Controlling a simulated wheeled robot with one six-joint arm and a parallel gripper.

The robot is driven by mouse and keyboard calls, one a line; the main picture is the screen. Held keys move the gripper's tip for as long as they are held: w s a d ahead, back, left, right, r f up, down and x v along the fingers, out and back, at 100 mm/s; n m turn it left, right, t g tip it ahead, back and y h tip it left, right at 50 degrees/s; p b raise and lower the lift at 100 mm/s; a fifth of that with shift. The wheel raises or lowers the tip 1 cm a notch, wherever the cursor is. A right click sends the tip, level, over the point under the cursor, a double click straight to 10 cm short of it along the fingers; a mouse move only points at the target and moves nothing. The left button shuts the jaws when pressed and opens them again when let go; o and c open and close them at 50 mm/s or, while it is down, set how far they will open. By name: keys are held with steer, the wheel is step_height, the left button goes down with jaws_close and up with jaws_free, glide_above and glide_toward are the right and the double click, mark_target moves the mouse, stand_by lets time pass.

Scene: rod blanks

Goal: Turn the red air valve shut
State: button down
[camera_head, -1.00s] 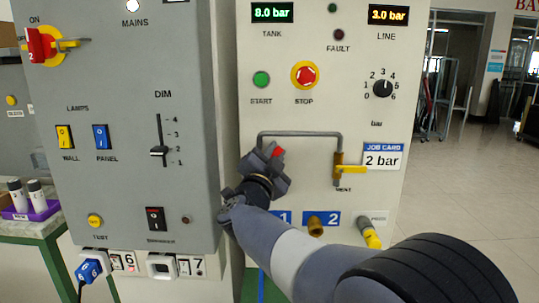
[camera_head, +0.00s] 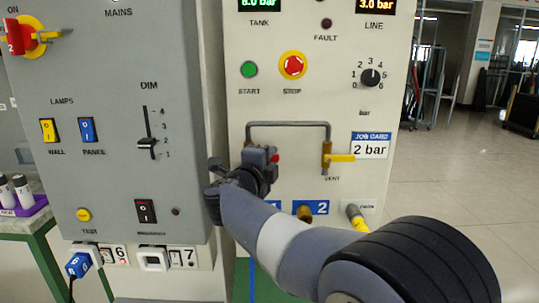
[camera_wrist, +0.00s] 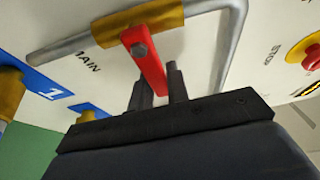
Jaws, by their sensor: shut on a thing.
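The red valve lever (camera_wrist: 150,68) is bolted to a brass valve body (camera_wrist: 165,17) on a grey pipe. In the wrist view it slants across the line of the pipe, its free end between my fingers. My gripper (camera_wrist: 158,88) is shut on the lever. In the head view my gripper (camera_head: 264,156) is at the left leg of the pipe, and only a bit of red shows at its right side.
The grey pipe (camera_head: 290,124) loops to a second brass valve with a yellow lever (camera_head: 341,158) at right. The red stop button (camera_head: 293,65) and line knob (camera_head: 370,77) are above. Brass port 2 (camera_head: 304,209) is below. A grey cabinet (camera_head: 110,185) stands close at left.

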steer(key=shift+f, duration=0.2)
stand_by(0.4)
steer(key=c, duration=1.4)
jaws_free()
steer(key=shift+o, duration=0.2)
steer(key=v, duration=1)
steer(key=shift+s+a, duration=0.2)
steer(key=shift+s, duration=0.15)
steer(key=shift+r, duration=0.15)
steer(key=x, duration=1.1)
